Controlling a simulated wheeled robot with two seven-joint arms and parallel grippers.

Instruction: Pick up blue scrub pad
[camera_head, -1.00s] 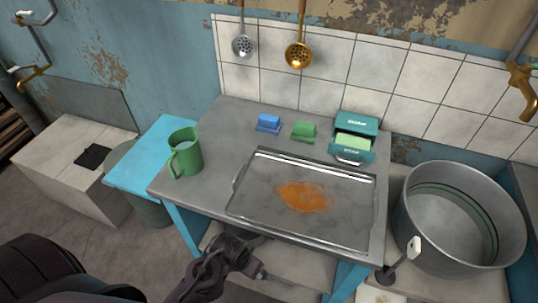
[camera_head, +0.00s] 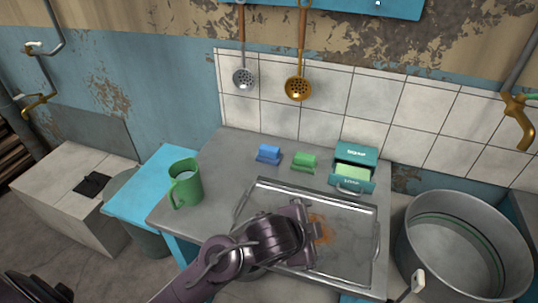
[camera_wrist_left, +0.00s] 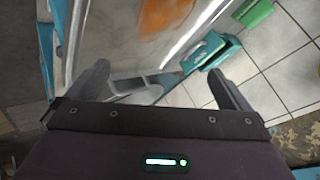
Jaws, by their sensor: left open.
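The blue scrub pad (camera_head: 268,155) lies at the back of the grey table, left of a green scrub pad (camera_head: 304,163), in the head view. It does not show in the left wrist view. My left gripper (camera_head: 302,232) is over the metal tray, in front and to the right of the blue pad and apart from it. In the left wrist view the two fingers of my left gripper (camera_wrist_left: 158,72) are spread, with nothing held between them. The fingertips are hard to make out in the head view. My right gripper is out of view.
The metal tray (camera_head: 347,215) with an orange stain fills the table's front right. A green mug (camera_head: 185,184) stands at the left. A teal box (camera_head: 354,167) stands right of the green pad. A tiled wall (camera_head: 330,110) closes the back, with hanging ladles. A large pot (camera_head: 450,245) stands right.

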